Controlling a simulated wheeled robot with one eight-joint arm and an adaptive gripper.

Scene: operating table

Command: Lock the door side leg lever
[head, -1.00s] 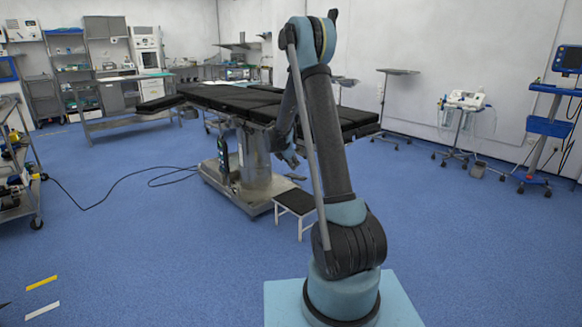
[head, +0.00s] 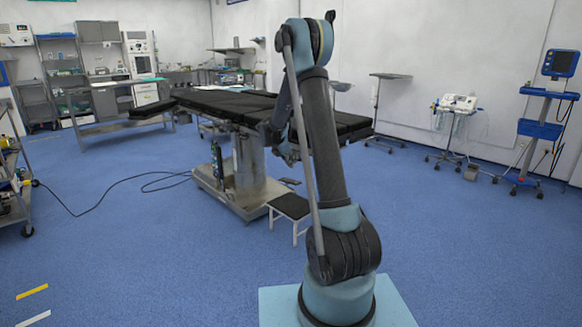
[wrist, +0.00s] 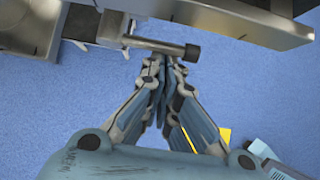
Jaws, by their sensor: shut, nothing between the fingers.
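The operating table (head: 240,103) has a black padded top on a metal column and stands in the middle of the head view. In the wrist view, a grey metal lever (wrist: 150,43) with a dark cylindrical end (wrist: 192,52) sticks out rightward below the table's metal frame (wrist: 240,17). My gripper (wrist: 165,62) is shut and empty. Its fingertips are just below the lever in the picture, close to the dark end; I cannot tell whether they touch it. In the head view my arm hides much of the area around the lever.
A low black-topped step stool (head: 290,206) stands beside the table base (head: 240,192). A cable (head: 100,208) lies on the blue floor at left. Wheeled stands (head: 525,150) are at right. Open floor surrounds my base.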

